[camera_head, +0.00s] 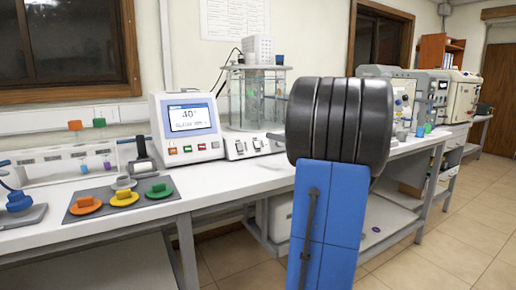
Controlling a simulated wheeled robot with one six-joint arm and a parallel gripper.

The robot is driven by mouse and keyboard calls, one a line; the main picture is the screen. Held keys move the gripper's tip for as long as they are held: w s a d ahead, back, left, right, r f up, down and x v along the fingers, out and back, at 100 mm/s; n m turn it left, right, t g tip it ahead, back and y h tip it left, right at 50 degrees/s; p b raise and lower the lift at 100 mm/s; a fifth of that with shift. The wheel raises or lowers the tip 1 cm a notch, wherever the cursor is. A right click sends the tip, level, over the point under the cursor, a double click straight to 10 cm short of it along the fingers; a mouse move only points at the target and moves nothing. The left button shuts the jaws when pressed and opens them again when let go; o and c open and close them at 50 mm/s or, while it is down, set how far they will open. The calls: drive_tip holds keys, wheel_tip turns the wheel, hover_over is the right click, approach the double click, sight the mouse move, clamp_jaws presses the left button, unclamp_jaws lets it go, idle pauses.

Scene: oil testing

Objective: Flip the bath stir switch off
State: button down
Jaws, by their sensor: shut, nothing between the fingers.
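The bath is a clear glass vessel (257,98) with a white and grey top unit (258,50), standing behind a low white control box (247,147). Small dark switches (239,147) show on the box's sloped front. Their labels and positions are too small to read, so I cannot tell which is the stir switch or how it is set. My gripper (275,137) is mostly hidden behind my arm. Only a thin grey tip shows, shut and empty, at the right end of the control box. I cannot tell whether it touches the box.
A white controller (187,128) with a lit screen stands left of the bath. A grey mat (90,211) holds orange, yellow, green and grey lidded pieces. Other instruments (430,97) stand farther right. My black and blue arm covers the bench at centre right.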

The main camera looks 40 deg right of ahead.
drive_tip(key=shift+w+d+f, duration=0.25)
drive_tip(key=shift+w+f, duration=0.55)
drive_tip(key=shift+w, duration=0.3)
drive_tip(key=shift+w+d+f, duration=0.25)
drive_tip(key=shift+w+f, duration=0.55)
drive_tip(key=shift+w, duration=0.3)
drive_tip(key=shift+w+d+f, duration=0.25)
drive_tip(key=shift+w+f, duration=0.55)
drive_tip(key=shift+w, duration=0.3)
drive_tip(key=shift+w, duration=0.1)
drive_tip(key=shift+w+d+f, duration=0.1)
drive_tip(key=shift+w+f, duration=0.1)
drive_tip(key=shift+w, duration=0.05)
drive_tip(key=shift+w+f, duration=0.15)
drive_tip(key=shift+w, duration=0.05)
idle(0.4)
drive_tip(key=shift+s, duration=0.1)
drive_tip(key=shift+s+r, duration=0.35)
drive_tip(key=shift+s, duration=0.1)
drive_tip(key=shift+s+r, duration=0.1)
idle(0.4)
drive_tip(key=shift+s+a+r, duration=0.3)
drive_tip(key=shift+s+r, duration=0.4)
drive_tip(key=shift+s, duration=0.25)
drive_tip(key=shift+s+a+r, duration=0.3)
drive_tip(key=shift+s+r, duration=0.35)
drive_tip(key=shift+s, duration=0.3)
